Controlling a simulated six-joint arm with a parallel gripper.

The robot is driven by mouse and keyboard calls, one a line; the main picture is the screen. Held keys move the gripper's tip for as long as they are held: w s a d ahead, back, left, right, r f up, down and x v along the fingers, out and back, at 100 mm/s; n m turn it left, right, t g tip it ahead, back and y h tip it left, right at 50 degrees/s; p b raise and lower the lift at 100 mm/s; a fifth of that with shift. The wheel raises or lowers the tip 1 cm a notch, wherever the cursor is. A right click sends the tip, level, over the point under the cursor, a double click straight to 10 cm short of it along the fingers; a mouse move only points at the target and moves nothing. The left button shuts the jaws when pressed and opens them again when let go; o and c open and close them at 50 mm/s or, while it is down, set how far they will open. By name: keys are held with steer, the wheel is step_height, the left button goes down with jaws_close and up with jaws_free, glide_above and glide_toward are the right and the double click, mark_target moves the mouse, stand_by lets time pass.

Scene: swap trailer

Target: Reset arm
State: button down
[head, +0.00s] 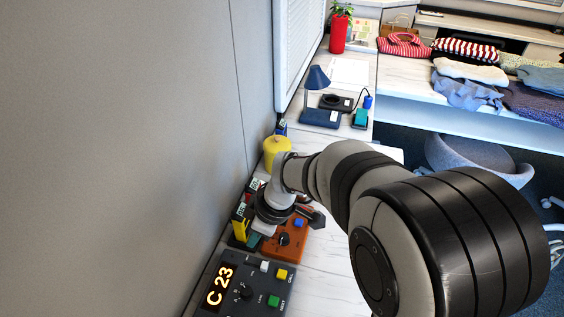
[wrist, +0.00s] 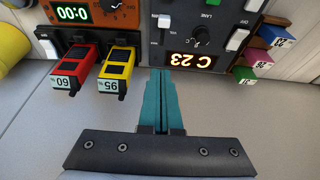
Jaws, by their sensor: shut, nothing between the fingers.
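My arm reaches down over the desk to the consoles in the head view. My gripper (wrist: 162,74) shows in the wrist view with its two teal fingers pressed together and nothing between them. The fingertips point at the near edge of a dark grey console (wrist: 225,30), close to its lit "C 23" display; I cannot tell whether they touch. A red block (wrist: 71,70) marked 60 and a yellow block (wrist: 117,72) marked 95 stick out to the left of the fingers. In the head view the gripper is partly hidden by the wrist.
An orange console (head: 288,243) lies beside the dark console (head: 250,287). A yellow cylinder (head: 276,150) stands behind the wrist. The wall (head: 120,150) is close on the left. A blue lamp (head: 318,80) and red vase (head: 338,35) stand farther back. Pink (wrist: 262,60) and other coloured tabs line the right.

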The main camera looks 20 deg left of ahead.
steer(key=s+d+r+m+h, duration=0.1)
steer(key=s+d+r+m, duration=0.35)
steer(key=d+m, duration=0.3)
steer(key=s+d+r+m, duration=0.3)
steer(key=s+d+m, duration=0.2)
steer(key=d+m, duration=0.3)
steer(key=s+d+m+h, duration=0.1)
steer(key=s+d+m, duration=0.6)
steer(key=s+m, duration=0.1)
steer(key=shift+s, duration=0.2)
